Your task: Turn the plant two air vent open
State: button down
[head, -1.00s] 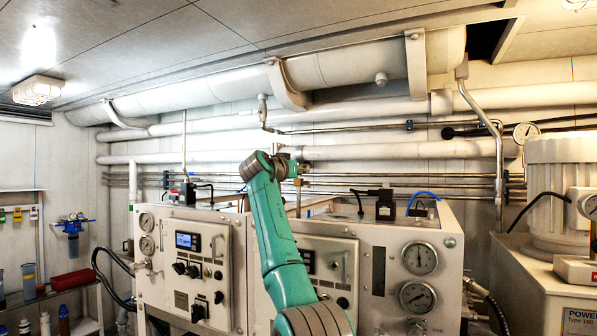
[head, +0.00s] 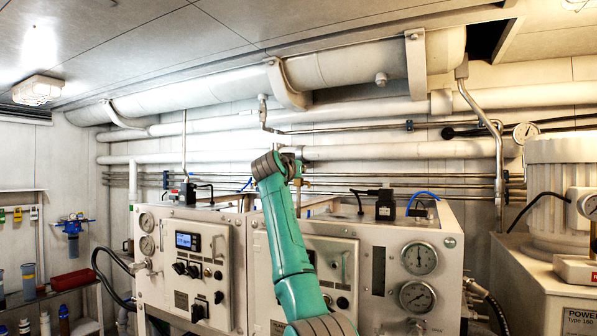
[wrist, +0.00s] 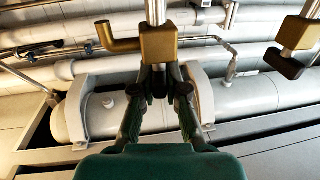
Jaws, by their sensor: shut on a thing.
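In the wrist view, a brass air vent valve (wrist: 160,43) sits on a shiny vertical pipe, with a bent brass outlet (wrist: 118,42) to its left. My gripper (wrist: 158,84) is just below the valve body in this view, its two dark fingers closed on the small dark vent handle (wrist: 159,80). The fingers cover most of the handle, so its exact angle is hard to tell. I see no label telling which plant it serves. In the head view my green arm reaches up over the machine panels and hides the gripper and most of the valve.
A second brass valve (wrist: 298,33) with a dark handle (wrist: 284,63) stands at the right of the wrist view. Steel pipes (head: 400,178) run along the wall behind. A large white pipe (head: 340,67) passes above.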

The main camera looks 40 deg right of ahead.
jog(key=shift+f+n+t+y, duration=0.1)
jog(key=shift+n+t+y, duration=1.2)
jog(key=shift+t, duration=0.5)
jog(key=c, duration=1.2)
grip_release()
jog(key=shift+a, duration=0.1)
jog(key=v, duration=1.2)
